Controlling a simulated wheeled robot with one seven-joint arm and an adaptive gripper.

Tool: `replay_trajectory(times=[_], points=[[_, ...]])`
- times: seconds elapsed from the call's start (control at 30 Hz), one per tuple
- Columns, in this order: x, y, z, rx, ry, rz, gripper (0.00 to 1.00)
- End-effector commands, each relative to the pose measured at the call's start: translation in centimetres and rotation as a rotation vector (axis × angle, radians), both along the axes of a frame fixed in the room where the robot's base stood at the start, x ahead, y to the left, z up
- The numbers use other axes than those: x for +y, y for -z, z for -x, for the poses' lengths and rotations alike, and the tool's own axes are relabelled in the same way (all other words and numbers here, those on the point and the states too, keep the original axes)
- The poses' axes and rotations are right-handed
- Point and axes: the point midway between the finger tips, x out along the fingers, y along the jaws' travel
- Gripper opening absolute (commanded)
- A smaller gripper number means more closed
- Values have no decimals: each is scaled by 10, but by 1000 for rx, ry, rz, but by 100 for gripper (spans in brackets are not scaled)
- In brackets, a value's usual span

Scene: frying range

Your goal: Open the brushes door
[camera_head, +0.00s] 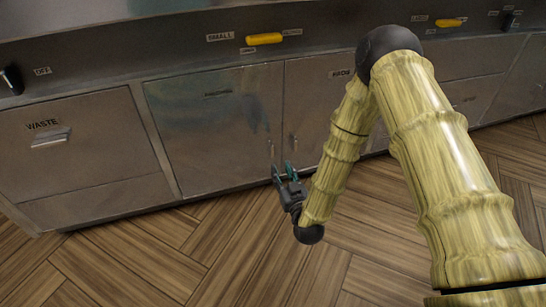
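A wide metal cabinet door (212,135) stands left of centre, closed, with a small dark label near its top that is too faint to read. A thin upright handle (272,148) is near its lower right edge. To its right is another closed door (312,110), labelled with a short word that looks like "RODS", with its own thin handle (293,144). My gripper (282,170) is just below the two handles, in front of the seam between the doors. Its fingers look apart with nothing between them. Whether it touches a handle cannot be told.
A drawer front marked WASTE (75,145) is at the left. A yellow handle (264,39) and dark knobs are on the panel above. My arm covers much of the right side. The wooden floor (190,250) in front is clear.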

Motion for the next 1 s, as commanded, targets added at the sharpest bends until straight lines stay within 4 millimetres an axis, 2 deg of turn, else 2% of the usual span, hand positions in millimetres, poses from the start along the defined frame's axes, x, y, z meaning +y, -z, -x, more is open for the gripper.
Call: replay_trajectory(times=[0.6, 0.8, 1.0], points=[[26, 2, -83, -2, 0, 0, 34], [31, 1, -97, 0, 0, 0, 34], [32, 0, -99, 1, 0, 0, 34]])
